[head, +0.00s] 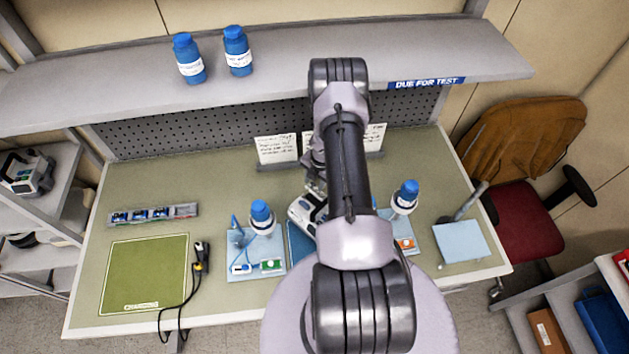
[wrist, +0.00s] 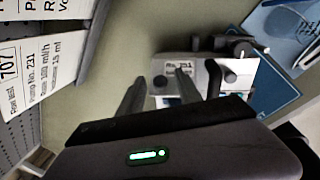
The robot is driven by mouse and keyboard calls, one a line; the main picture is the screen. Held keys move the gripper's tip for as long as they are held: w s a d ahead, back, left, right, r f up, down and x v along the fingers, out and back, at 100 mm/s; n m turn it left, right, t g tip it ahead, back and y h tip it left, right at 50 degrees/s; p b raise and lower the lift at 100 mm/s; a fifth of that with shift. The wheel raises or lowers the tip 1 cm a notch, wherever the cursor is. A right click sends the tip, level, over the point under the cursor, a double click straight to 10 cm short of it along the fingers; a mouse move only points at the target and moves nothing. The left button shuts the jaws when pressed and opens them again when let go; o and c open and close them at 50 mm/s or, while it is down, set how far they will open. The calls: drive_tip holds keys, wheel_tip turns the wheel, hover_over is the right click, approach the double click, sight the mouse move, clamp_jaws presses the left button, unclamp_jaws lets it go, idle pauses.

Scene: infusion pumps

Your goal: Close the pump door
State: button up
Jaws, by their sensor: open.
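A white infusion pump (head: 301,211) stands on a blue mat (head: 297,246) at the middle of the bench, partly hidden behind my arm. In the wrist view the pump (wrist: 232,72) shows a pale body, a small printed label and dark knobs. My gripper (wrist: 172,84) is open, with its two fingers apart and pointing at the pump. Nothing is seen held between them. In the head view my gripper (head: 316,187) is at the pump's back edge, mostly hidden by my arm. I cannot tell the door's angle or whether a finger touches it.
Blue-capped bottles (head: 261,216) (head: 405,196) stand on light blue mats on either side. Paper cards (head: 277,149) stand at the back; one card (wrist: 35,75) is close on the left in the wrist view. A green mat (head: 145,272) and a scanner with cable (head: 201,257) lie left.

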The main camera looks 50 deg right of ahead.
drive_tip(key=shift+w, duration=0.15)
drive_tip(key=shift+s, duration=0.2)
drive_tip(key=shift+c, duration=1.3)
clamp_jaws()
